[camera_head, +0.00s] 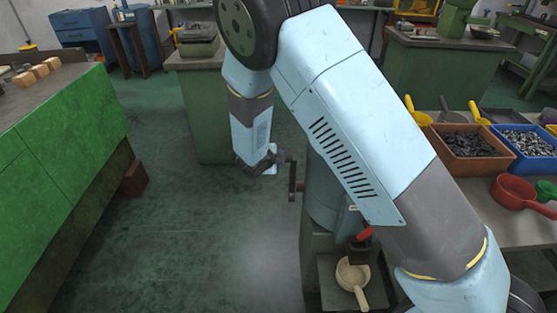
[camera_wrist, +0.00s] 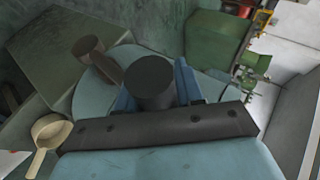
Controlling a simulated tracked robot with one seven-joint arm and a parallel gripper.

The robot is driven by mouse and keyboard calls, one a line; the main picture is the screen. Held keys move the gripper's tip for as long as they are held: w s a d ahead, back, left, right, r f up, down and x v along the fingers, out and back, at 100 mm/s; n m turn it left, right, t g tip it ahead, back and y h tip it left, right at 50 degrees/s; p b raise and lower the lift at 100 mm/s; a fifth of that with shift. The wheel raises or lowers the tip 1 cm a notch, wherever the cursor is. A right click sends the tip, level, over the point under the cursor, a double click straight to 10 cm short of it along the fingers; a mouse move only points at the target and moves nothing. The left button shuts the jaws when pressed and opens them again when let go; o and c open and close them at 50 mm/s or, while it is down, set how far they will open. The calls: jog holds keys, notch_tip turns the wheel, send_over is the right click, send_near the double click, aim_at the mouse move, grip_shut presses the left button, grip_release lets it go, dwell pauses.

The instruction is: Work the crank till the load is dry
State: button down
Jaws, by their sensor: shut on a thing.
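A pale blue-grey drum machine (camera_head: 322,190) stands on a green base in the head view, partly behind my arm. Its brown crank (camera_head: 293,178) sticks out on the left side. My gripper (camera_head: 268,163) is at the crank's outer end. In the wrist view my gripper (camera_wrist: 153,88) is shut on the dark round crank handle (camera_wrist: 150,76), with a blue jaw on each side. The brown crank arm (camera_wrist: 106,66) runs from the handle to a round hub. No load shows in either view; the inside of the drum is hidden.
A cream scoop (camera_head: 352,275) sits low by the machine, below a red-handled part (camera_head: 364,235). On the right bench are an orange bin (camera_head: 466,150), a blue bin (camera_head: 520,150) and a red scoop (camera_head: 514,192). A green bench (camera_head: 60,165) is at left.

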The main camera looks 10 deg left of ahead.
jog(key=c, duration=0.8)
grip_release()
jog(key=v, duration=1.3)
jog(key=shift+s, duration=0.35)
jog(key=shift+r, duration=0.1)
